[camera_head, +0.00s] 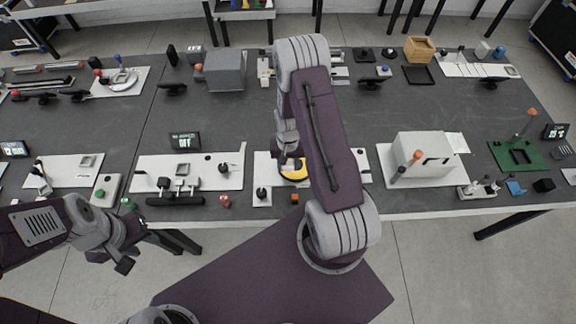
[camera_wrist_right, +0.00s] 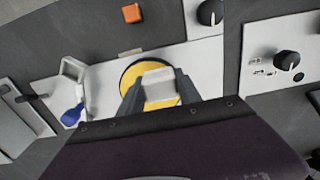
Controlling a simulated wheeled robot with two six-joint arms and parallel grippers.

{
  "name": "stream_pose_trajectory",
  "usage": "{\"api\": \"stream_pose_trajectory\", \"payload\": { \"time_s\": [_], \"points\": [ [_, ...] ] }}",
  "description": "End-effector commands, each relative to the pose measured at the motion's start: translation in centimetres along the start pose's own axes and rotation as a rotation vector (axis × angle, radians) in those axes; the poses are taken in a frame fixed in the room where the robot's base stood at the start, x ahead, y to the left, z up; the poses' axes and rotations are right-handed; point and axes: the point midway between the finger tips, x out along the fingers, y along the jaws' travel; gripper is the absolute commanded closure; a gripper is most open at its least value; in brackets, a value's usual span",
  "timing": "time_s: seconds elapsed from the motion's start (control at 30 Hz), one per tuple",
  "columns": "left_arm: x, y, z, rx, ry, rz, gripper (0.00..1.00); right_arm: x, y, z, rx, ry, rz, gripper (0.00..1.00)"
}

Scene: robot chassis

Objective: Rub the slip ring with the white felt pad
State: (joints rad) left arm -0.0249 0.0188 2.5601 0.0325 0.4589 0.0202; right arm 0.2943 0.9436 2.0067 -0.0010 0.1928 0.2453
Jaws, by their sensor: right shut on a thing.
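The white felt pad (camera_wrist_right: 158,84) is a pale block between the fingers of my right gripper (camera_wrist_right: 160,92) in the right wrist view. The gripper is shut on it. The pad overlaps a yellow disc with a dark rim, which I take for the slip ring (camera_wrist_right: 131,77). I cannot tell whether they touch. In the head view, the yellow disc (camera_head: 296,176) shows beside my right gripper (camera_head: 289,158), partly hidden by my right arm. My left gripper (camera_head: 135,252) looks open and empty, off the table's front edge at the left.
An orange cube (camera_wrist_right: 131,13) and a black knob (camera_wrist_right: 210,12) are near the disc. A blue-handled tool (camera_wrist_right: 74,115) lies beside it. A white box (camera_head: 424,156) stands to the right. Other fixtures crowd the grey table (camera_head: 235,118), with bare surface behind the front row.

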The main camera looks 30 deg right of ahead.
Motion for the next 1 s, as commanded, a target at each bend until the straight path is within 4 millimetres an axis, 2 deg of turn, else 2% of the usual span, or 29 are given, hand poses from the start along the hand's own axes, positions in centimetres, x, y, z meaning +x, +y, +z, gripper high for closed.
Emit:
{"api": "stream_pose_trajectory", "payload": {
  "time_s": [0.03, 0.3, 1.0],
  "points": [
    [-0.8, 0.0, -0.1, 0.0, 0.0, 0.0, 0.64, -0.9, -0.1, -0.1, -0.001, 0.001, 0.0, 1.0],
    [-2.5, 0.0, -0.3, 0.0, 0.0, 0.0, 0.64, -3.1, -0.2, -0.4, -0.003, 0.002, 0.0, 1.0],
    [-2.5, 0.1, -0.3, 0.0, 0.0, 0.0, 0.64, -3.1, -0.2, -0.4, -0.004, 0.001, 0.0, 1.0]
  ]
}}
